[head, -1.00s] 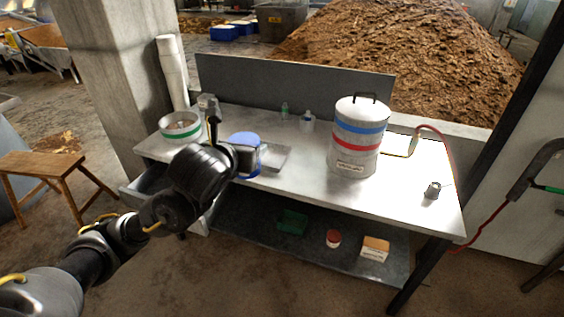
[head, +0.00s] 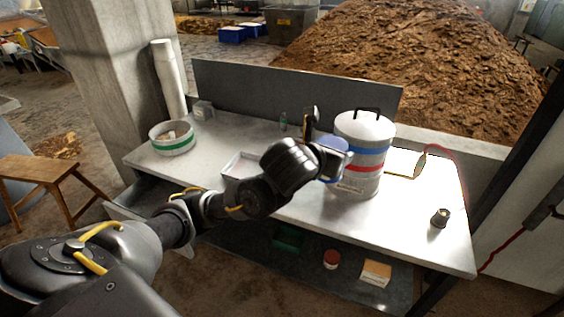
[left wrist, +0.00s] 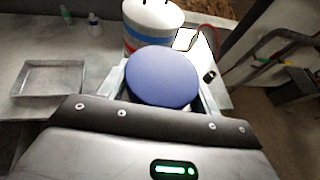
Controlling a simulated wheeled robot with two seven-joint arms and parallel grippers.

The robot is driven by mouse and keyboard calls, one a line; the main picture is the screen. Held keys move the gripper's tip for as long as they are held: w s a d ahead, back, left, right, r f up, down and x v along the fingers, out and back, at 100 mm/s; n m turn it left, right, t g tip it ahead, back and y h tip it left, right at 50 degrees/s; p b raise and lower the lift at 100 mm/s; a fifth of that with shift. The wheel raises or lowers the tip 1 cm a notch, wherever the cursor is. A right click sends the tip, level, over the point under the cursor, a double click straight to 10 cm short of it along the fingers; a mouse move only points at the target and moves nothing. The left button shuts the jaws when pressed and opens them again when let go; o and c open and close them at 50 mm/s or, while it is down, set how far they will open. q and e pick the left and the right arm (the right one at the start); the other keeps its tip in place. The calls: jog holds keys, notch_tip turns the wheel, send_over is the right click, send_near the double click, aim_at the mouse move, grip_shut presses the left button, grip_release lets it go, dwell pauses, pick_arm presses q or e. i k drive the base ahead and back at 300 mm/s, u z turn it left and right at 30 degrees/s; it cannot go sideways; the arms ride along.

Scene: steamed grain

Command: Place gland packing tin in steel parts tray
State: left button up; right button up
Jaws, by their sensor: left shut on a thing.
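The gland packing tin with its round blue lid (head: 334,143) is held by my left gripper (head: 330,160), in front of the large banded canister. In the left wrist view the blue lid (left wrist: 163,79) fills the space between the two fingers of my left gripper (left wrist: 163,85), shut on the tin. The lid hides the tin's body there. The steel parts tray (head: 229,165) lies on the bench left of the tin, partly hidden by my left arm. In the left wrist view the empty tray (left wrist: 68,64) is at the left. My right gripper is out of view.
The white canister (head: 352,172) with blue and red bands stands close behind the tin. A green-banded round container (head: 172,149) is at the bench's left end. Small bottles stand at the back. A small dark object (head: 440,217) sits at the right, with clear bench around it.

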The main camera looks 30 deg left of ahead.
aim_at(255, 173)
jog(key=u, duration=0.25)
jog(key=i, duration=0.9)
jog(key=u, duration=0.75)
